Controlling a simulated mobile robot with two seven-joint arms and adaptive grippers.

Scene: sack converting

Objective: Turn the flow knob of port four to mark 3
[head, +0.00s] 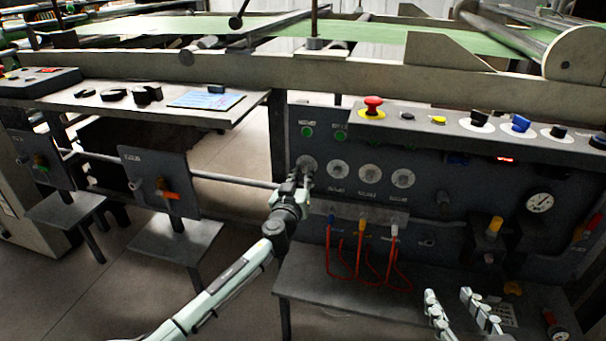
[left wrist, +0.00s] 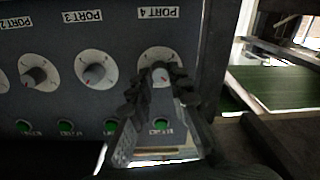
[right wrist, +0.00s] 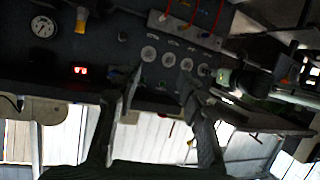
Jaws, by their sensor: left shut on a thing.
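The port four flow knob (left wrist: 160,72) is a dark knob on a white dial (left wrist: 150,54), under an upside-down PORT 4 label in the left wrist view. In the head view its dial (head: 307,163) is the leftmost of the row, partly hidden by my left gripper (head: 302,182). In the left wrist view my left gripper (left wrist: 159,84) is shut on this knob, one finger on each side. The fingers hide part of the dial, and I cannot read which mark the knob points to. My right gripper (head: 455,300) is open and empty, low in the head view.
The port 3 knob (left wrist: 93,74) is beside port four, with another knob (left wrist: 34,77) beyond. Red hoses (head: 358,265) hang below the dials. A red button (head: 373,104) and several switches line the ledge. A shelf (head: 300,285) juts out below.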

